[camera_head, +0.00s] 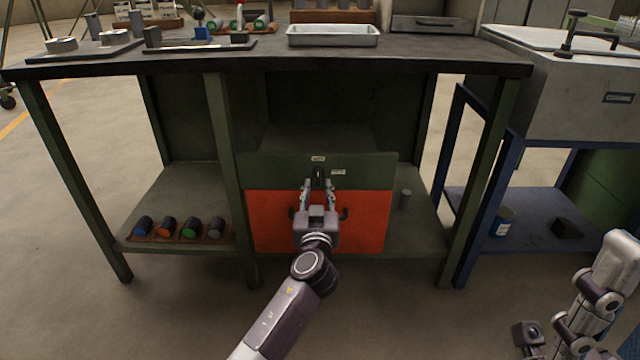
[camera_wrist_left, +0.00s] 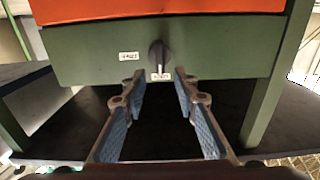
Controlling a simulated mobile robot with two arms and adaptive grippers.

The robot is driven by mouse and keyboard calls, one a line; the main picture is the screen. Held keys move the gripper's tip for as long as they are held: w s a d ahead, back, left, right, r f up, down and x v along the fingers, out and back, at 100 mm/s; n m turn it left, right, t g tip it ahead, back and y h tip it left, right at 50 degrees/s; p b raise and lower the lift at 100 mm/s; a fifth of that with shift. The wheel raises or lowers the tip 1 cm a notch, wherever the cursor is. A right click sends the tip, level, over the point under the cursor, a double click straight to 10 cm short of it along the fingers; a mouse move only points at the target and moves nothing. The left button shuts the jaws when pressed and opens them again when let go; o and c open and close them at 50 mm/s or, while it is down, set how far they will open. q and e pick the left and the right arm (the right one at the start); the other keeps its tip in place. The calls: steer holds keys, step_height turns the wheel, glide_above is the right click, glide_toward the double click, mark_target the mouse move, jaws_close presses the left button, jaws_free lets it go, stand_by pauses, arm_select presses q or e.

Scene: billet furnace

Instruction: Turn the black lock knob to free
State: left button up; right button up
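The black lock knob (camera_head: 318,173) sits on the green panel (camera_head: 270,170) above the orange front (camera_head: 270,222) under the workbench. In the left wrist view, which is upside down, the knob (camera_wrist_left: 158,55) is upright, its long grip pointing at one small white label (camera_wrist_left: 161,76). A second label (camera_wrist_left: 129,55) is beside it; I cannot read either surely. My left gripper (camera_head: 318,186) is open and empty in front of the panel. In the wrist view its fingertips (camera_wrist_left: 160,76) are either side of the knob's line, apart from it. My right gripper (camera_head: 530,336) is low at the right, its fingers unclear.
The bench top holds an empty metal tray (camera_head: 333,36) and several parts. Colour-ended cylinders (camera_head: 190,228) lie on the lower left shelf. Green bench legs (camera_head: 480,185) flank the space.

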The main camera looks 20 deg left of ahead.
mark_target(318, 175)
arm_select(q)
steer(key=b+x, duration=0.1)
steer(key=x, duration=0.4)
steer(key=shift+w+a, duration=0.1)
steer(key=shift+w, duration=0.2)
steer(key=shift+c, duration=0.5)
jaws_close()
